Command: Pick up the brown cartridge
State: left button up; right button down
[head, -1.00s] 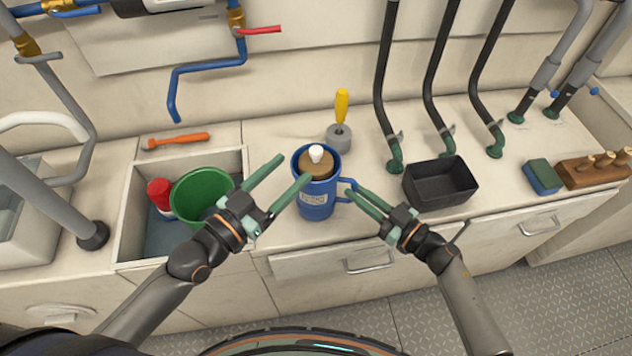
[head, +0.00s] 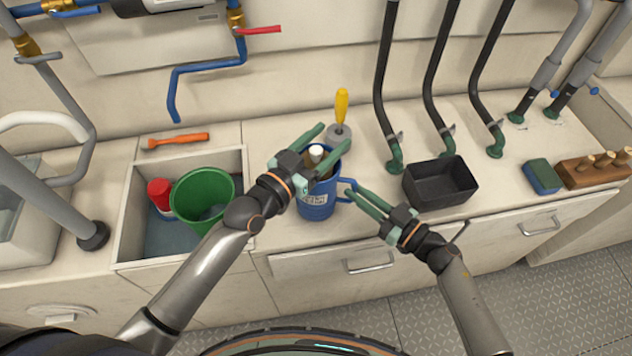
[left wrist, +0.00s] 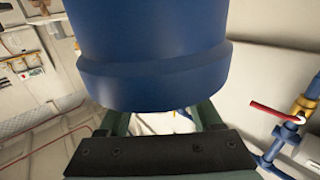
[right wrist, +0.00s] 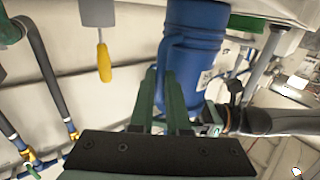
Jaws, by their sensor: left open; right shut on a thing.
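The brown cartridge (head: 310,162) with a white knob on top (head: 316,151) stands inside the blue mug-shaped housing (head: 317,205). Only its top shows; the rest is hidden by the housing and my left gripper. My left gripper (head: 334,140) is open, its fingers spread above the housing's mouth, around the knob or just over it. Contact cannot be told. The housing fills the top of the left wrist view (left wrist: 150,60). My right gripper (head: 351,193) is shut on the housing's handle, seen also in the right wrist view (right wrist: 162,72).
A sink-like bin left holds a green bucket (head: 200,190) and a red-capped bottle (head: 160,193). An orange tool (head: 178,140) lies behind it. Right are a black tray (head: 440,183), a sponge (head: 542,177) and hoses.

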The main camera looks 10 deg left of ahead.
pick_arm(q)
grip_shut()
dwell(0.4)
dwell(0.9)
